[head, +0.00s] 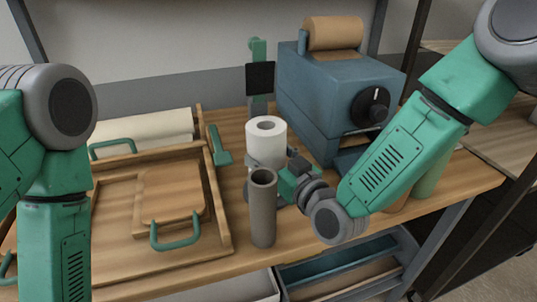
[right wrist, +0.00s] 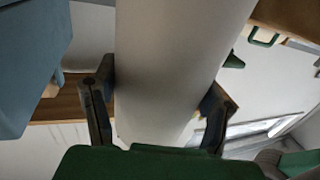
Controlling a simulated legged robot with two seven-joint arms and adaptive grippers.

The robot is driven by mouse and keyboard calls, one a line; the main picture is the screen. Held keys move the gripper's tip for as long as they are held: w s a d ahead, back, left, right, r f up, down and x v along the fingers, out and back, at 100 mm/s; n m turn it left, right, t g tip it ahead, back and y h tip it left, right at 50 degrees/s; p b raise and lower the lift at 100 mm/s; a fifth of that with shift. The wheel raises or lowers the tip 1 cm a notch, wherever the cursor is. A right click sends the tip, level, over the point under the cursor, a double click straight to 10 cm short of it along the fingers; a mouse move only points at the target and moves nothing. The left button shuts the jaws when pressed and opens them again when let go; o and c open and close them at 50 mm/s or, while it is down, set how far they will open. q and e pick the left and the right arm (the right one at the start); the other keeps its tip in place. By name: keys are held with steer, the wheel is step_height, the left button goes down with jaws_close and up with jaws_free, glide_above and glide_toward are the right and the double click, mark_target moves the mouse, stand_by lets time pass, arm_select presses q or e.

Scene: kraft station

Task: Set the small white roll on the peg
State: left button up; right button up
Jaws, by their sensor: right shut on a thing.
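The small white roll (head: 266,135) is upright near the middle of the head view, its open core facing up. My right gripper (head: 265,163) is shut around its lower part. In the right wrist view the roll (right wrist: 170,60) fills the space between the two fingers of the gripper (right wrist: 157,100). A grey-brown tube (head: 263,215) stands in front and hides part of the gripper and the roll's bottom, so I cannot tell if the roll touches the table. I cannot make out the peg for certain; a green post (head: 258,48) rises behind the roll. My left gripper is outside the view.
A blue machine (head: 335,95) with a brown paper roll (head: 333,33) and black knob stands at the back right. A wooden tray (head: 110,235) with a board (head: 170,193) and green handle lies left. A cream roll (head: 145,133) lies behind it. Open drawers (head: 345,280) sit below the table edge.

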steer(key=o, duration=1.4)
steer(key=shift+d, duration=0.15)
steer(key=o, duration=0.3)
steer(key=shift+d, duration=0.15)
steer(key=shift+r, duration=0.4)
step_height(320, 180, up, 9)
steer(key=shift+r, duration=0.1)
